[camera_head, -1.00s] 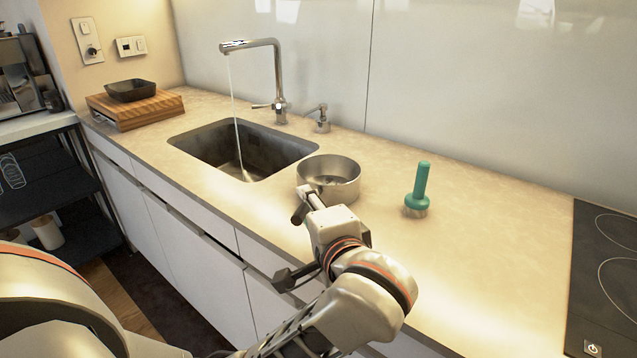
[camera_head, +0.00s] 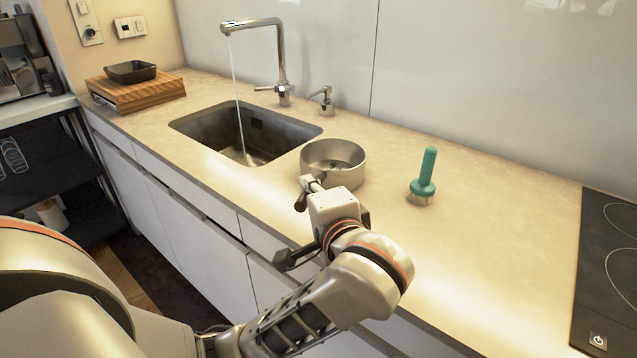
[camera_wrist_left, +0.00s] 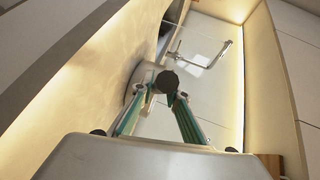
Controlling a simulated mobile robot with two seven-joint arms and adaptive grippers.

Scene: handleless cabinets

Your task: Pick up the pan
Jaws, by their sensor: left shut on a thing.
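The pan (camera_head: 350,177) is a round, shallow metal pan on the counter, right of the sink, and it looks level. Its handle points to the front left and has a dark end (camera_head: 300,203). My left gripper (camera_head: 311,185) is at the handle, shut on it. In the left wrist view, the dark handle end (camera_wrist_left: 166,82) shows between the green-sided fingers, with part of the pan behind. I cannot tell a gap under the pan. My right gripper is not in view.
A green-handled brush (camera_head: 427,170) stands right of the pan. The sink (camera_head: 190,122) is at the left, with water running from the faucet (camera_head: 282,65). A soap dispenser (camera_head: 326,103) stands behind. A cooktop (camera_head: 592,270) is at the far right. The counter between brush and cooktop is clear.

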